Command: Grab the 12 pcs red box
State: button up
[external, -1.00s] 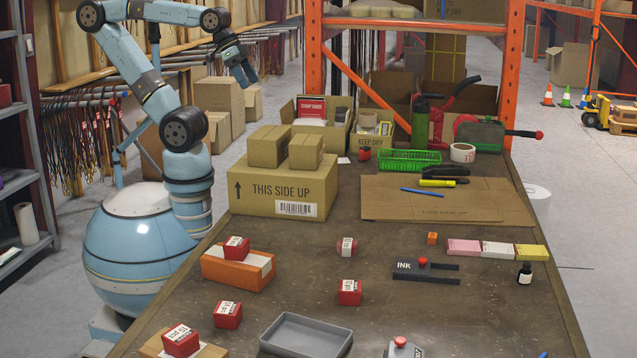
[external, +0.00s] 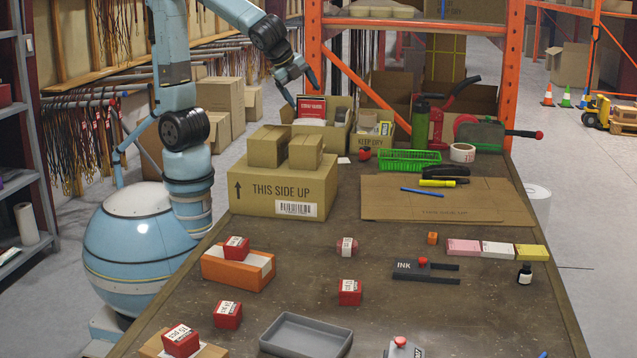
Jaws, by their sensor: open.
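Several small red boxes with white labels are on the table; their print is too small to tell for sure which reads 12 pcs. One red box (external: 236,253) sits on an orange box (external: 232,272). Another red box (external: 341,246) lies near the middle, and a red box (external: 349,298) is in front of it. A red box (external: 227,321) is at the front left, and another red box (external: 180,347) sits on a cardboard piece (external: 212,352) at the front edge.
A large carton (external: 262,200) with two smaller cartons on top stands at the left table edge. A grey tray (external: 268,342) is at the front. Open cartons, a green basket (external: 383,168) and tools crowd the back. An orange rack post (external: 313,45) rises behind.

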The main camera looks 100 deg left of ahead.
jog(key=w+d+f+m+t+y, duration=0.1)
jog(key=w+d+f+m, duration=0.2)
jog(key=w+d, duration=0.2)
jog(key=w+d+f+m+t, duration=0.1)
jog(key=w+d+f+m, duration=0.1)
jog(key=w+d+m, duration=0.3)
jog(key=m+t+h, duration=0.4)
jog(key=m+t, duration=0.3)
jog(key=m, duration=0.9)
send_near(355, 291)
jog(key=s, duration=0.1)
jog(key=s+a, duration=0.1)
jog(key=s, duration=0.1)
jog(key=shift+s+a+r, duration=0.1)
jog(key=shift+s+r, duration=0.15)
jog(key=shift+w+f, duration=0.1)
jog(key=shift+f, duration=0.1)
jog(key=x, duration=0.8)
jog(key=shift+x, duration=2.7)
jog(key=shift+a, duration=0.2)
